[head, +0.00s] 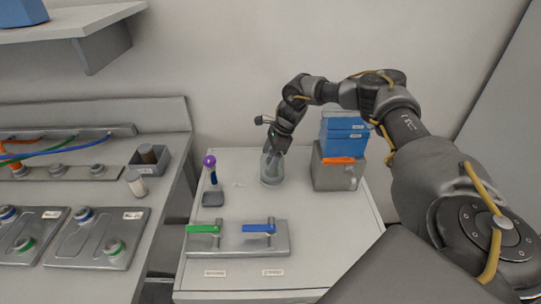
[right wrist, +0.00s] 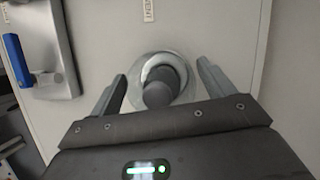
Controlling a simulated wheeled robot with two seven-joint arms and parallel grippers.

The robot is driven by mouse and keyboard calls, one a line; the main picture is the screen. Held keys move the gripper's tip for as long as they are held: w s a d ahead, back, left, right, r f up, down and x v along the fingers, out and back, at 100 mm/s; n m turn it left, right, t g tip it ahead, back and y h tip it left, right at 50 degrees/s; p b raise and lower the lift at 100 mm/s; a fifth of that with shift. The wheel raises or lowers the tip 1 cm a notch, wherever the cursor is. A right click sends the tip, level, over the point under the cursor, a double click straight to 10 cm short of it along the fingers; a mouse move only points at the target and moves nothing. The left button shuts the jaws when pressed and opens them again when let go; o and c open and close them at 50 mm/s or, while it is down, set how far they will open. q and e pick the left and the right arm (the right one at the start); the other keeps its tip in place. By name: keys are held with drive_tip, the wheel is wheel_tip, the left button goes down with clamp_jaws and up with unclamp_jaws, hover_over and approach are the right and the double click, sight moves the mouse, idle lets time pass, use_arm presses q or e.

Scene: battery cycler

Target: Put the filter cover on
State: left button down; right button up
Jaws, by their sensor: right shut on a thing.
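A pale, see-through cylinder, which looks like the filter cover (head: 272,171), stands upright at the back of the white cabinet top, under my right gripper (head: 277,152). In the right wrist view the cover (right wrist: 180,66) shows from above as a pale ring around a dark round piece (right wrist: 158,92). Whether the cover touches the surface below is hard to tell. My left gripper is not in view.
A grey box (head: 334,174) with blue boxes (head: 343,135) on top stands close on the right. A purple-topped stand (head: 212,185) is on the left. A plate with green and blue valve handles (head: 238,240) lies in front. A bench (head: 90,180) with trays is farther left.

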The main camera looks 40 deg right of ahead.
idle(0.5)
drive_tip(key=o, duration=0.9)
drive_tip(key=shift+r, duration=0.1)
drive_tip(key=shift+w+r+p, duration=0.1)
drive_tip(key=shift+r+p, duration=3)
drive_tip(key=shift+r, duration=0.3)
clamp_jaws()
